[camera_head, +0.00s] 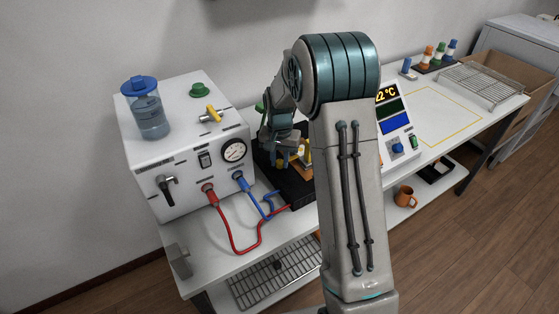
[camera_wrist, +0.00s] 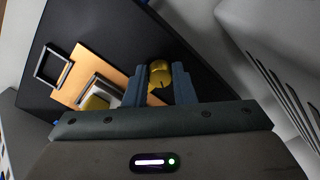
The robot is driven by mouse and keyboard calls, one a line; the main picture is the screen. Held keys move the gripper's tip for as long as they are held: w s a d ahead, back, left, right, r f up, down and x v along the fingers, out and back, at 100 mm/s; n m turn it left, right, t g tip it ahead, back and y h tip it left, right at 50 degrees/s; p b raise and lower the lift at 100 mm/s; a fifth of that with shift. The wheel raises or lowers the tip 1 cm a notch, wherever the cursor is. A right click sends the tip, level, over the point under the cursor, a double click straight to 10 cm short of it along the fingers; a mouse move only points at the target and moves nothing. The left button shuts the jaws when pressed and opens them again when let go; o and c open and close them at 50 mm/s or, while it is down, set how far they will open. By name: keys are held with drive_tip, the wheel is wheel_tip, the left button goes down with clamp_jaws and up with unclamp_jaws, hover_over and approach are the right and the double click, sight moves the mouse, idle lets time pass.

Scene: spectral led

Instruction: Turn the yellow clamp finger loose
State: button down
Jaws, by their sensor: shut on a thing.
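My gripper (camera_wrist: 162,88) shows in the wrist view with its two blue-grey fingers on either side of a rounded yellow piece, the yellow clamp finger (camera_wrist: 159,74). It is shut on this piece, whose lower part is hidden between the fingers. Beside it lies an orange-tan plate (camera_wrist: 90,68) on a black base (camera_wrist: 105,30). A grey block with a second yellow part (camera_wrist: 96,103) sits on the plate. In the head view my gripper (camera_head: 281,150) reaches down over the black base (camera_head: 297,191), and my arm hides much of this area.
A display unit (camera_head: 394,120) stands right of my arm. The marked table area (camera_head: 435,115) beyond is clear.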

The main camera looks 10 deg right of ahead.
sight(280, 162)
drive_tip(key=n, duration=0.3)
drive_tip(key=shift+n+b, duration=0.35)
drive_tip(key=shift+n, duration=0.05)
drive_tip(key=n, duration=0.4)
drive_tip(key=shift+d+n, duration=0.1)
drive_tip(key=shift+n, duration=0.2)
drive_tip(key=n, duration=0.4)
drive_tip(key=shift+w+r, duration=0.1)
drive_tip(key=shift+n, duration=2.1)
drive_tip(key=c, duration=1.2)
unclamp_jaws()
wheel_tip(280, 162, up, 14)
